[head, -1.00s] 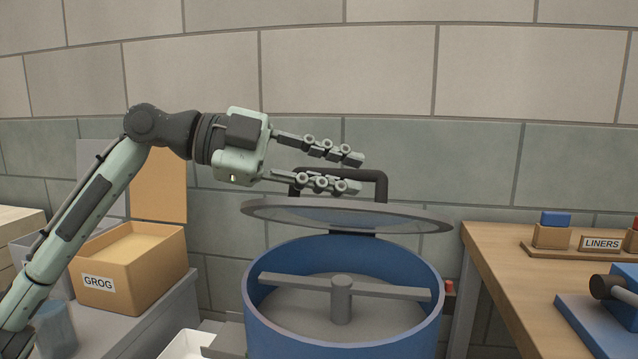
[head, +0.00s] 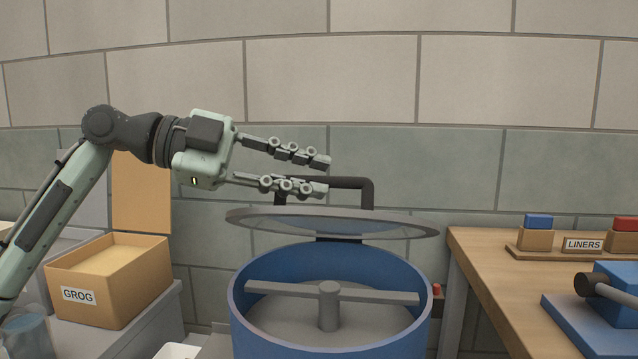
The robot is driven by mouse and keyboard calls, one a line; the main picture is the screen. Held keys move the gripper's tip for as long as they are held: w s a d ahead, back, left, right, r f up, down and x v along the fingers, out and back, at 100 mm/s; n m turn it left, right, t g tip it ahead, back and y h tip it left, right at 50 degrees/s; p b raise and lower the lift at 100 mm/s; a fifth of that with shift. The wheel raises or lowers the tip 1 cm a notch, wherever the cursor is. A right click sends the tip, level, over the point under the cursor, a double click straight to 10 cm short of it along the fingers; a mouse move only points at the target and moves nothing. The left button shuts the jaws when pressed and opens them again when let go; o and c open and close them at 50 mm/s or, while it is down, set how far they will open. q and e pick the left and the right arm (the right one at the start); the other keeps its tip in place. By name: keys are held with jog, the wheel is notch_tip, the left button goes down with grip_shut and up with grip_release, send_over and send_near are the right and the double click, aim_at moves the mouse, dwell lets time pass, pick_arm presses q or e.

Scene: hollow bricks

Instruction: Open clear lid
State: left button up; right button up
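The clear lid (head: 290,223) is a round see-through disc with a grey rim. It is raised above the blue drum (head: 330,347), with a clear gap between lid rim and drum rim at the front. Its dark handle (head: 365,184) stands up on top of it. My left gripper (head: 324,176) comes in from the left with its two fingers apart. The lower finger overlaps the left part of the handle in the picture. Nothing shows clamped between the fingers; I cannot tell whether the finger touches the handle. My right gripper is out of view.
Inside the drum are a grey crossbar and hub (head: 329,305). An open orange GROG box (head: 112,298) stands on a grey surface at left. At right, a wooden table (head: 480,265) holds the LINERS rack (head: 560,252) and a blue device (head: 610,315). A block wall stands behind.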

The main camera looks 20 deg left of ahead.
pick_arm(q)
jog(key=shift+w+r+b+v, duration=0.15)
jog(key=shift+b+v, duration=0.35)
jog(key=shift+v, duration=0.95)
jog(key=shift+w+r+b+v, duration=0.15)
jog(key=shift+b+v, duration=0.3)
jog(key=shift+v, duration=1.05)
jog(key=shift+s+a, duration=0.1)
jog(key=shift+a, duration=0.1)
